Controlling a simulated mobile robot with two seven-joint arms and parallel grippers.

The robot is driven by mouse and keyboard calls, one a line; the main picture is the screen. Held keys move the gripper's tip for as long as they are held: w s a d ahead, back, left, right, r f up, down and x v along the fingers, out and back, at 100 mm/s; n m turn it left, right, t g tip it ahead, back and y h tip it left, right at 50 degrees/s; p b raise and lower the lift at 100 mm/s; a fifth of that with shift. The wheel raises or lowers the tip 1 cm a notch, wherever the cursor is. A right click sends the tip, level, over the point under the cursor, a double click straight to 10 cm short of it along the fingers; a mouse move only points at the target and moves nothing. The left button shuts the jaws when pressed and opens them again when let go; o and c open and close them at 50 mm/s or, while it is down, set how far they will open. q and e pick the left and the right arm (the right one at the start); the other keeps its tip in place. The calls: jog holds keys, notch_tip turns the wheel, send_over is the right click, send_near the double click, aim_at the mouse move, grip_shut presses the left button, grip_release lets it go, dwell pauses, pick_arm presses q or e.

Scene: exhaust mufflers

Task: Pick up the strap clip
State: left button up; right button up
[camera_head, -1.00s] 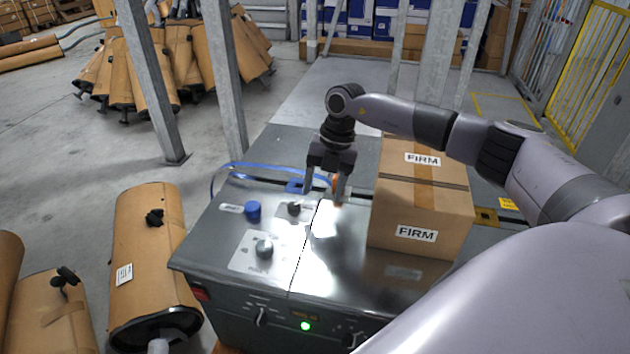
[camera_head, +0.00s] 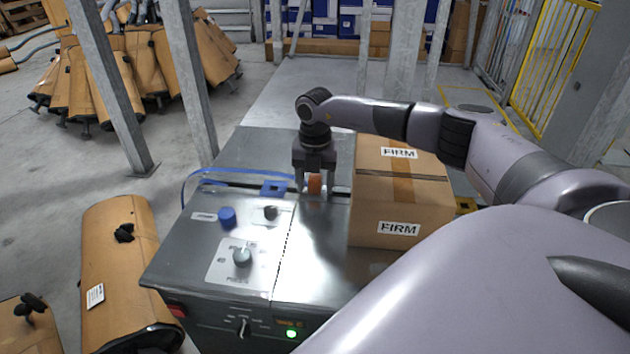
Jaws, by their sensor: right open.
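My right gripper (camera_head: 314,192) points down over the back part of the grey strapping machine's top, left of the box. Its two fingers are apart. A small orange piece (camera_head: 314,182), which looks like the strap clip, shows between the fingers. I cannot tell whether either finger touches it. The blue strap (camera_head: 212,172) loops over the back left of the machine and runs toward the gripper. My left gripper is not in view.
The machine (camera_head: 190,262) has a blue knob (camera_head: 227,217), a black knob (camera_head: 271,212) and a grey dial (camera_head: 242,257) on top. A cardboard box (camera_head: 400,205) marked FIRM stands close right of the gripper. A wrapped muffler (camera_head: 115,265) stands left on the floor.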

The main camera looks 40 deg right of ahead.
jog(key=c, duration=1)
jog(key=shift+r, duration=0.15)
